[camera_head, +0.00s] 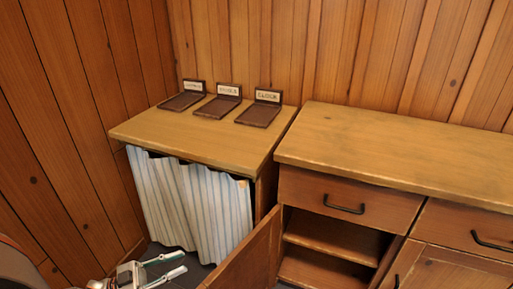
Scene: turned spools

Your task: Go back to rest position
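My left gripper (184,262) shows at the bottom left, low in front of the striped curtain. Its two pale fingers are spread apart with nothing between them. It touches none of the furniture that I can see. My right gripper is not in view. No spools show in this view.
A curtained wooden counter (180,135) bears three dark labelled stands (258,114), all empty. Its striped curtain (190,205) hangs in front. To the right, a sideboard (400,145) has an open door (248,255) jutting forward, near my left gripper. Its visible shelves (335,236) look empty.

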